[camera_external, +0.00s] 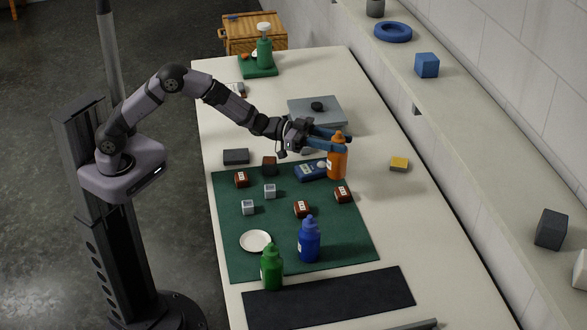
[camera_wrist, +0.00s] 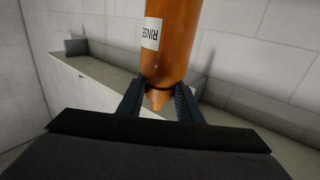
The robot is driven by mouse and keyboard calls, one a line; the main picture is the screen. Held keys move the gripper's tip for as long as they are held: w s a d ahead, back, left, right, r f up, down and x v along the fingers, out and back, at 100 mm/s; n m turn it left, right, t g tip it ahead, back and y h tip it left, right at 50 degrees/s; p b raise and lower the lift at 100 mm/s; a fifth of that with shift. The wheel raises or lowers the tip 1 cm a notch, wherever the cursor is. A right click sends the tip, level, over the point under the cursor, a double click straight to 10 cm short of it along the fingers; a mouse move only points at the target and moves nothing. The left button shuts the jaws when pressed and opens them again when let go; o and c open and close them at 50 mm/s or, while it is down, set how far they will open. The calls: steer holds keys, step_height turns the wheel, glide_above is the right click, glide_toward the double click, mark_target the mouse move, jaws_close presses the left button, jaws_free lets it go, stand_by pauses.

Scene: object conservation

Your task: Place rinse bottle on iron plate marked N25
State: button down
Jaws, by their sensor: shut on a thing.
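The orange rinse bottle (camera_external: 337,160) is upright near the mat's upper right corner. Its RINSE label shows upside down in the wrist view (camera_wrist: 166,45). My gripper (camera_external: 338,141) is shut on the bottle near its neck, one finger on each side, also in the wrist view (camera_wrist: 160,98). I cannot tell whether the bottle touches the surface. No N25 mark is readable. Small rust-brown labelled blocks (camera_external: 302,209) and pale grey labelled blocks (camera_external: 270,191) stand on the green mat (camera_external: 340,235); I cannot tell which thing is the iron plate.
A blue device (camera_external: 311,171) lies left of the bottle. A grey flat unit (camera_external: 325,104) with a dark knob is behind. Blue (camera_external: 309,242) and green (camera_external: 271,268) bottles and a white dish (camera_external: 255,241) are nearer the front. A yellow block (camera_external: 399,164) lies right.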

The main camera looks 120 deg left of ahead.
steer(key=s+a+r+n+g+y, duration=0.2)
steer(key=s+a+n+y, duration=0.15)
steer(key=s+a, duration=0.7)
steer(key=s+a+r+n+g+y, duration=0.1)
steer(key=s+a+r+n+y, duration=0.2)
steer(key=s+a, duration=0.75)
steer(key=s+a+g+y, duration=0.1)
steer(key=s+a+y, duration=0.15)
steer(key=s, duration=0.95)
steer(key=s+a+g+y, duration=0.1)
steer(key=s+a+g, duration=0.15)
steer(key=s, duration=0.95)
steer(key=w+d+f+m+t+h, duration=0.2)
steer(key=w+d+m+t+h, duration=0.15)
steer(key=d+h, duration=0.6)
steer(key=w+d+f+m+t+h, duration=0.25)
steer(key=d+m+h, duration=0.2)
steer(key=d, duration=1.05)
step_height(320, 180, down, 10)
steer(key=p, duration=0.1)
steer(key=shift+s+d+r+m+t+p, duration=0.15)
steer(key=shift+s+r+m+t+p, duration=0.05)
steer(key=shift+s+m+t+p, duration=0.2)
steer(key=shift+f, duration=0.1)
